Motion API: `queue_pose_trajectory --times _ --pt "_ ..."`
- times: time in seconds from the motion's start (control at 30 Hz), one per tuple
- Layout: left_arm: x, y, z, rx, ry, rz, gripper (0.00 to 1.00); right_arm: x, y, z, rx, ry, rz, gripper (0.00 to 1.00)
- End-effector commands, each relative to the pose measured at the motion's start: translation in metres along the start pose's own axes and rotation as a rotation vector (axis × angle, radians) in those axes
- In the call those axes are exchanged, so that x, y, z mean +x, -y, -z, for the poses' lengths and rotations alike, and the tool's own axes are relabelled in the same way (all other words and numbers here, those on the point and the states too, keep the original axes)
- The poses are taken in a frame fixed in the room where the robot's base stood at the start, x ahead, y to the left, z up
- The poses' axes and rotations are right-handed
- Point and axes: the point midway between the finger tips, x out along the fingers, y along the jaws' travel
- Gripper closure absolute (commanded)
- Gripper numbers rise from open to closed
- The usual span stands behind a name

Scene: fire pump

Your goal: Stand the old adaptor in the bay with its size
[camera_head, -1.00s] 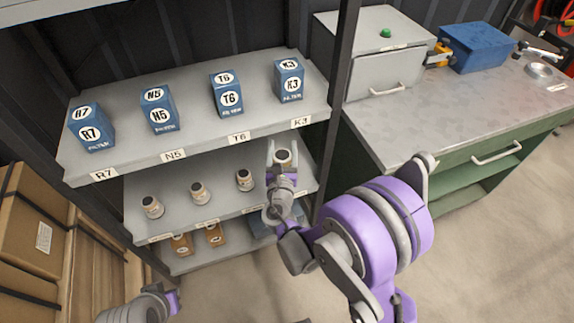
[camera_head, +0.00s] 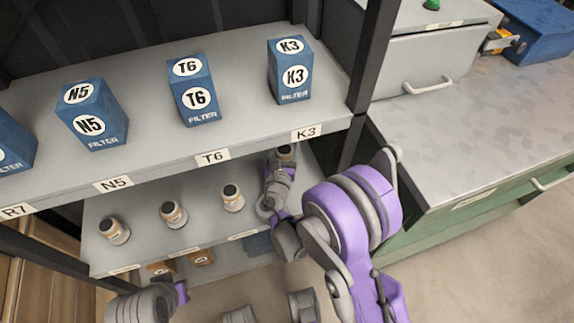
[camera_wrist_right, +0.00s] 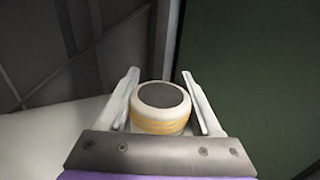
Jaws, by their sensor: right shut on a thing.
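My right gripper (camera_head: 281,158) is shut on a short pale cylinder with a dark top and a tan band, the adaptor (camera_wrist_right: 160,108). The fingers grip its sides in the right wrist view, and it looks upright. In the head view the held adaptor (camera_head: 285,151) is at the right end of the second shelf (camera_head: 150,200), below the K3 label. I cannot tell how far it is above the shelf. Three similar cylinders stand on that shelf: left (camera_head: 114,231), middle (camera_head: 173,214) and right (camera_head: 232,198). My left gripper is not visible; only part of its arm shows at lower left.
Blue filter boxes N5 (camera_head: 93,115), T6 (camera_head: 194,92) and K3 (camera_head: 289,70) stand on the top shelf (camera_head: 145,155), with another partly cut off at left. A dark post (camera_head: 372,65) stands at right, beside a grey-topped bench (camera_head: 470,130). Orange-brown items sit on the lowest shelf.

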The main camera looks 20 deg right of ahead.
Motion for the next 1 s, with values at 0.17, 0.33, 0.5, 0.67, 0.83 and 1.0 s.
queue_pose_trajectory --times 0.17,0.33,0.5,0.67,0.83,1.0 --pt "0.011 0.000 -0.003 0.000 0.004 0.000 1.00 0.000 0.000 0.029 -0.001 0.000 0.000 1.00" --pt "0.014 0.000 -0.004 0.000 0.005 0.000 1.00 0.000 0.001 0.041 -0.001 0.000 0.000 1.00" --pt "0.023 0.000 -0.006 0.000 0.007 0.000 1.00 0.000 0.001 0.066 -0.001 0.000 0.000 1.00" --pt "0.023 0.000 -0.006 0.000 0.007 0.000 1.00 0.000 0.001 0.069 -0.001 0.000 0.000 1.00" --pt "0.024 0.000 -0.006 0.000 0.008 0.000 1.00 0.000 0.001 0.070 -0.001 0.000 0.000 1.00" --pt "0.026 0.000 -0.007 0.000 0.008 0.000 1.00 0.000 0.001 0.072 -0.001 0.000 0.000 0.22"
